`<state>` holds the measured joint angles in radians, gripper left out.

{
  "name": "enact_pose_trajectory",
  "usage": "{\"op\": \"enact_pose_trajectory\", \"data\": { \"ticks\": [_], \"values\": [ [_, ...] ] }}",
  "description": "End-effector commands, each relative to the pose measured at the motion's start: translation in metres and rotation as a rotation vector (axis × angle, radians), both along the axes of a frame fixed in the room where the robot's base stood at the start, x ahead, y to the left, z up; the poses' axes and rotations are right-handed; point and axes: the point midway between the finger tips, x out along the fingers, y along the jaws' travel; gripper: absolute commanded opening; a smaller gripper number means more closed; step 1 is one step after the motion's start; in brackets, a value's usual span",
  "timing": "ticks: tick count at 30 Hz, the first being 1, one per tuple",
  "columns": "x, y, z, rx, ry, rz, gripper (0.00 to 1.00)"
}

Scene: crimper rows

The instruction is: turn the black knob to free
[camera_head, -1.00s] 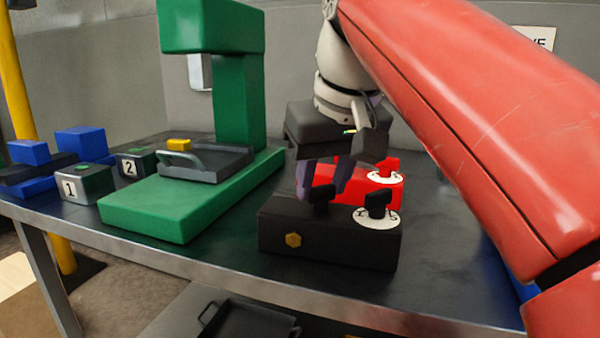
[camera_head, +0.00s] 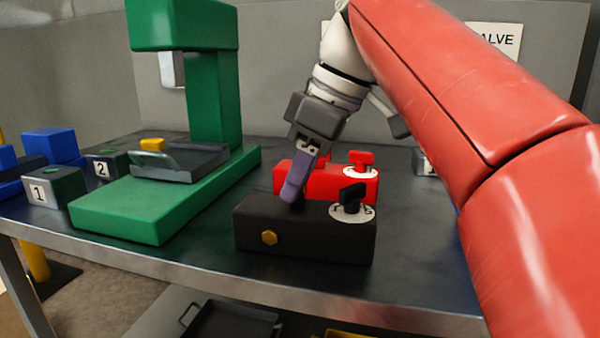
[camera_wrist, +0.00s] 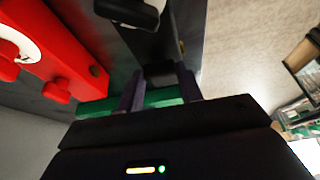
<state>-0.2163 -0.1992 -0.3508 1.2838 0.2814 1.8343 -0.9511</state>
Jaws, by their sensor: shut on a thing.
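The black box (camera_head: 300,237) stands near the front of the table. The black knob (camera_head: 352,197) rises from a white lettered dial (camera_head: 346,214) at the right of its top; I cannot read its setting. It also shows at the top of the wrist view (camera_wrist: 128,12). My gripper (camera_head: 292,193) points down at the left of the box top, apart from that dial knob. It is shut on a smaller black grip (camera_wrist: 160,72), seen between my fingers in the wrist view.
A red box (camera_head: 345,190) with a similar red knob (camera_head: 361,160) stands close behind. A green press (camera_head: 150,205) is to the left, with numbered blocks (camera_head: 50,188) beyond it. A yellow hex button (camera_head: 269,238) is on the black box's front. The table at front right is clear.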

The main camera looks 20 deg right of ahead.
Motion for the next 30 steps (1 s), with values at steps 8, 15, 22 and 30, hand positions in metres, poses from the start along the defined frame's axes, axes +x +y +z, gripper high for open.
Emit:
{"op": "enact_pose_trajectory", "data": {
  "ticks": [8,15,22,30],
  "values": [
    [0.0004,-0.0001,0.0004,0.000,0.000,0.075,0.13],
    [0.0002,-0.0001,0.0004,0.000,0.000,0.088,0.13],
    [0.0001,-0.0001,0.0003,0.000,0.000,0.088,0.13],
    [0.0003,-0.0001,0.0001,0.000,0.000,0.086,0.58]
  ]
}}
